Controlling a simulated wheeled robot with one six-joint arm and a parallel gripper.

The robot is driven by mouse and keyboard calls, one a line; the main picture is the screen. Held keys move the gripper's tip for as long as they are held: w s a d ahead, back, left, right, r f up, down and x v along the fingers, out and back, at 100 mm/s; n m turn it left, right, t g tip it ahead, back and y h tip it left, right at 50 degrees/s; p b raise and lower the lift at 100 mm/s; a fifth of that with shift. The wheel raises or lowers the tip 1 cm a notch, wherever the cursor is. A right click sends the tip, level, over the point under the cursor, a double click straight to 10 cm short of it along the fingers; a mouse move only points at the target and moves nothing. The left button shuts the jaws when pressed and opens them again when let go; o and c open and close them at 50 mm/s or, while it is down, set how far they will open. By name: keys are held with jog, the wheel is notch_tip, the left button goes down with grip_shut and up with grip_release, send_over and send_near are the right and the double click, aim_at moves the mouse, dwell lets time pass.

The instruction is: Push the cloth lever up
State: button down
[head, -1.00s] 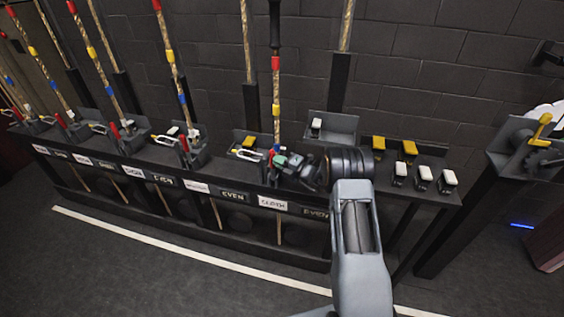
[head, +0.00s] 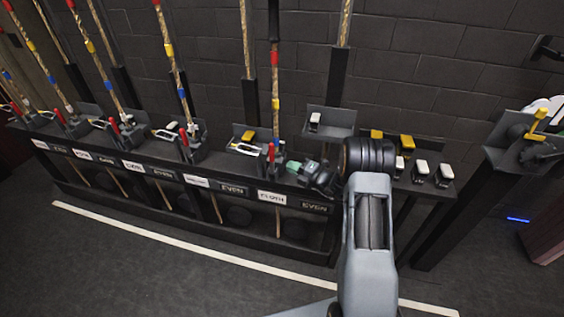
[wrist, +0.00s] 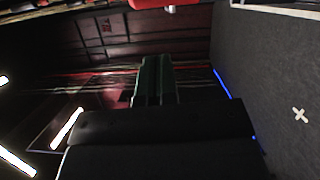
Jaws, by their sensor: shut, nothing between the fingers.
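The white CLOTH label (head: 271,197) is on the front of the dark rail. Just above it stands the cloth lever (head: 271,154), a short red handle that looks roughly upright at the foot of a rope with coloured bands. My gripper (head: 291,166), with greenish fingertips, is shut and empty just right of the lever. A small gap seems to show between them, but I cannot be sure they are apart. In the wrist view my closed fingers (wrist: 155,80) point at a dark, blurred background, and the lever cannot be made out with certainty there.
A white-handled lever (head: 244,149) and yellow block (head: 248,135) sit just left. More red levers (head: 184,138) and ropes line the rail further left. A grey tray (head: 330,121), a yellow block (head: 406,142) and white blocks (head: 420,169) lie right. Floor in front is clear.

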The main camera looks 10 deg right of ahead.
jog(key=shift+v, duration=2.45)
jog(key=shift+s+a, duration=0.1)
jog(key=shift+a, duration=0.1)
jog(key=s+a+f+n+g+h, duration=0.1)
jog(key=s+a+n+g, duration=0.2)
jog(key=s+n+g, duration=0.65)
jog(key=s+a+n+g+h, duration=0.1)
jog(key=s+a+n+g, duration=0.4)
jog(key=n, duration=1)
jog(key=s+r+n+t+h+p, duration=0.1)
jog(key=s+r+n+t+h, duration=0.1)
jog(key=s+r+n+h, duration=0.3)
jog(key=s+d+r+n+t+h+p, duration=0.1)
jog(key=s+r+n+t+h, duration=0.1)
jog(key=s+r+n+h, duration=0.3)
jog(key=s+r+n, duration=0.3)
jog(key=r+n, duration=0.4)
jog(key=n, duration=0.3)
jog(key=shift+d+r+t, duration=0.15)
jog(key=shift+d+t, duration=0.05)
jog(key=shift+t, duration=0.15)
